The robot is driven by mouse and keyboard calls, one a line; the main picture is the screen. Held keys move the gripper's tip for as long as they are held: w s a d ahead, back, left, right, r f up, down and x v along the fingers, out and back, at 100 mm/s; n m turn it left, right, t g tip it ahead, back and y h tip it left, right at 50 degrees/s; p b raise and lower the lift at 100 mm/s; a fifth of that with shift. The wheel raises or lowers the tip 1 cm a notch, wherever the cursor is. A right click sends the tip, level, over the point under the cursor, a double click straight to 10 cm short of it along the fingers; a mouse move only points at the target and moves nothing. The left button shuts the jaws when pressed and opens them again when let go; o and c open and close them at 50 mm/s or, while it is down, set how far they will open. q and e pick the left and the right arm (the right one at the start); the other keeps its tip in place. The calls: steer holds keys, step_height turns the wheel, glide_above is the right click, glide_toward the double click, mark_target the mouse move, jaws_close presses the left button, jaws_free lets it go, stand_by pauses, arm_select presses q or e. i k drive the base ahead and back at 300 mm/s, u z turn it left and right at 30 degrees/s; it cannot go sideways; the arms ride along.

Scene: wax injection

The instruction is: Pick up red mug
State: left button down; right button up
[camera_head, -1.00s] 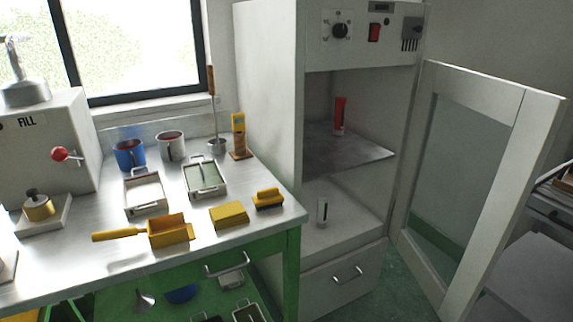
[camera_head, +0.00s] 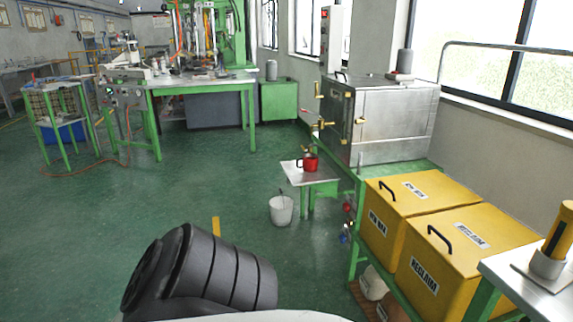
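A red mug (camera_head: 310,163) with a dark handle on its left side stands upright on a small metal-topped table (camera_head: 308,175) with green legs, right of the middle of the view. It is in front of a steel tank with brass valves (camera_head: 372,118). Neither of my grippers is in view. A dark ribbed part at the bottom looks like one of my own arm links, well short of the mug.
A white bucket (camera_head: 281,210) stands on the floor in front of the small table. Yellow bins (camera_head: 420,205) on a green frame fill the right side. A green workbench (camera_head: 200,85) with machinery is at the back. The green floor at left and middle is open.

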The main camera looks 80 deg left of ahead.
mark_target(310, 161)
steer(key=u, duration=2.8)
steer(key=k, duration=0.45)
steer(key=u, duration=0.95)
steer(key=i, duration=3.45)
steer(key=z, duration=0.35)
steer(key=i, duration=2.25)
steer(key=z, duration=2.25)
steer(key=i, duration=1.1)
steer(key=z, duration=1.1)
steer(key=i, duration=0.65)
